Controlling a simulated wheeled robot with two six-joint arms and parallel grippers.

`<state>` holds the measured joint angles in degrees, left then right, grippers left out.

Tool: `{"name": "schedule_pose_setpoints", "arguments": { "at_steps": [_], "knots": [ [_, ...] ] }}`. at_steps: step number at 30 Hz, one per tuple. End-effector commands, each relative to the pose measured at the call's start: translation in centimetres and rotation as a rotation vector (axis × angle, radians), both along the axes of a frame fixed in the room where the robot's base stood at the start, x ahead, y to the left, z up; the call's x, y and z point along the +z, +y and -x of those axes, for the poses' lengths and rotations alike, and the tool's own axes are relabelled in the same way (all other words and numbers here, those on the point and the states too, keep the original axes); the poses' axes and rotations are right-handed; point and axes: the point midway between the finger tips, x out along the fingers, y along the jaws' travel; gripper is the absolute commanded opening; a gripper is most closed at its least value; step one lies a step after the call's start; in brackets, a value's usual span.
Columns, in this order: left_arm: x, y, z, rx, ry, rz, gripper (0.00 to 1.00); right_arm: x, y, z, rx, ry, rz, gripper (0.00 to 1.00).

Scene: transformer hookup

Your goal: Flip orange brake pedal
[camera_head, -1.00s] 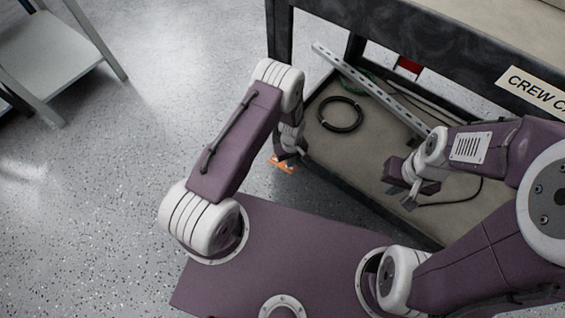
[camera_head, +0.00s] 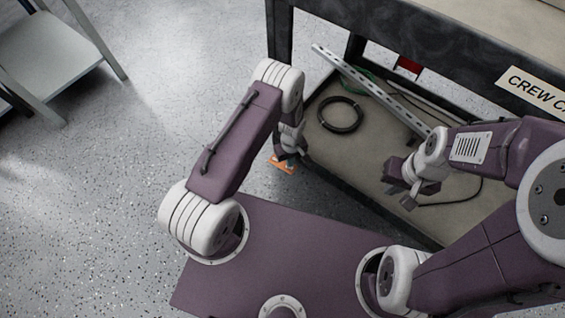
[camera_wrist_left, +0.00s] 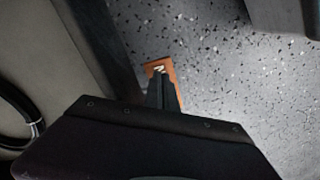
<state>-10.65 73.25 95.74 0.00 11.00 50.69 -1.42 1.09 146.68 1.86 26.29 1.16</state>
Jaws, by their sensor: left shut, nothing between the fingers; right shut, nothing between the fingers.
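The orange brake pedal (camera_head: 282,167) shows low beside the near left corner of the cart, just above the speckled floor in the head view. In the left wrist view the orange pedal (camera_wrist_left: 164,72) lies right at my left fingertips, which cover part of it. My left gripper (camera_head: 279,158) points down at the pedal and is shut with nothing in it; its closed fingers (camera_wrist_left: 161,92) overlap the pedal in the wrist view. Whether they touch it I cannot tell. My right gripper (camera_head: 409,201) is shut and empty above the cart's lower shelf.
The cart's lower shelf (camera_head: 345,165) has a dark raised rim and holds a coiled black cable (camera_head: 340,114) and a perforated metal bar (camera_head: 372,92). A grey side table (camera_head: 50,60) stands at the far left. The floor (camera_head: 150,120) between is clear.

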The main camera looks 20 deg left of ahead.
Motion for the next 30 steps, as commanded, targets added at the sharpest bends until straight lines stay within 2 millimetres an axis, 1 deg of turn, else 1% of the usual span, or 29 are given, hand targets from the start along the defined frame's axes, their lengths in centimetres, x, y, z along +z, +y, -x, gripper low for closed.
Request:
{"name": "schedule_pose_setpoints", "arguments": {
  "at_steps": [11, 30],
  "knots": [
    [-0.1, 0.0, 0.0, 0.0, 0.0, 0.0, 0.0, -0.1, 0.0, 0.0, 0.0, 0.0, 0.0, 0.0],
    [-1.0, 0.0, 0.0, 0.0, 0.0, 0.0, 0.0, -0.8, 0.0, 0.0, 0.0, 0.0, 0.0, 0.0]
  ]
}}
